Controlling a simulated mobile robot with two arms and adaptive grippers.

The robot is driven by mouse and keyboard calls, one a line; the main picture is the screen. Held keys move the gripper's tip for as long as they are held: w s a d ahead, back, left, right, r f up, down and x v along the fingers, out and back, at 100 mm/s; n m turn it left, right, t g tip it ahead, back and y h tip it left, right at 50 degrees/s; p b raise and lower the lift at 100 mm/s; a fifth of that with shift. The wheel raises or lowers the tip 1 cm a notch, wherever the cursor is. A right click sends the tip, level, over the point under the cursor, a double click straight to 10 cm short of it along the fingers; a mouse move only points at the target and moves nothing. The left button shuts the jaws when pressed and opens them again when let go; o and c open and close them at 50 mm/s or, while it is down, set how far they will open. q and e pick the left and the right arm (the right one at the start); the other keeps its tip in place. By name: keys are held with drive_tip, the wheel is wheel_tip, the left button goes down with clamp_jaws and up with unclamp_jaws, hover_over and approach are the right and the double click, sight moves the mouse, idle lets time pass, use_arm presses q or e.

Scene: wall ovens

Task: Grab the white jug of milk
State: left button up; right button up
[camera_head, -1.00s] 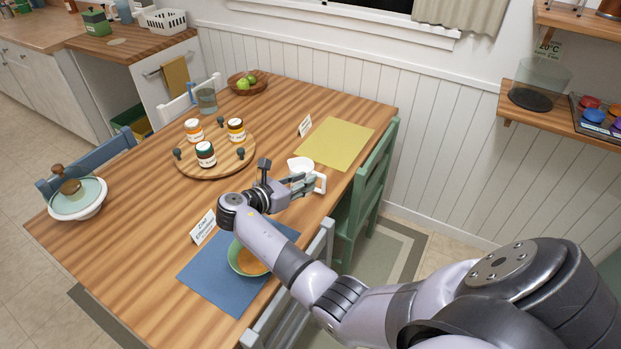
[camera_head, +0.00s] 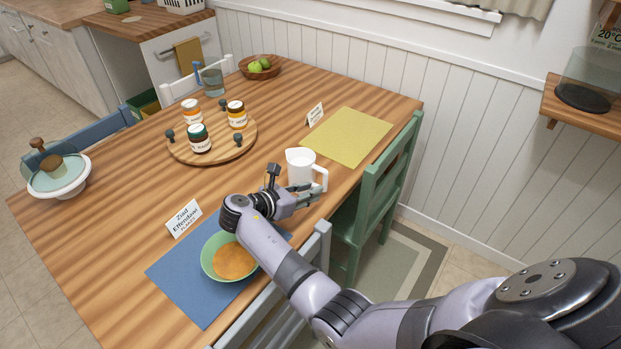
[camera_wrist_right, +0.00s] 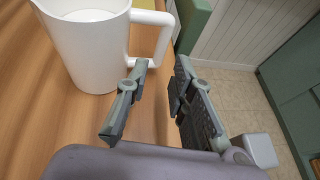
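The white jug (camera_head: 302,168) stands upright on the wooden table with its handle on the right. In the right wrist view the jug (camera_wrist_right: 88,48) fills the upper left, with a pale, milk-like fill. Its handle (camera_wrist_right: 163,35) shows just beyond my fingertips. My right gripper (camera_head: 300,194) is at the near side of the jug. In the right wrist view my right gripper (camera_wrist_right: 160,68) is open, with a gap between its fingers and nothing gripped. The left fingertip overlaps the handle's lower end in the picture; I cannot tell whether they touch. My left gripper is not in view.
A green bowl (camera_head: 213,270) on a blue mat (camera_head: 187,296) is left of my right arm. A round board (camera_head: 180,154) with several jars is behind. A green chair (camera_head: 383,185) borders the table's right edge. A yellow mat (camera_head: 347,137) lies behind the jug.

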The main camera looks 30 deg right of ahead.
sight(325, 182)
drive_tip(key=x, duration=0.2)
drive_tip(key=r+x, duration=0.1)
drive_tip(key=x, duration=0.3)
drive_tip(key=shift+w+d+r, duration=0.1)
drive_tip(key=shift+w+d, duration=0.15)
drive_tip(key=shift+d, duration=0.25)
drive_tip(key=shift+c, duration=0.2)
clamp_jaws()
drive_tip(key=shift+r, duration=0.1)
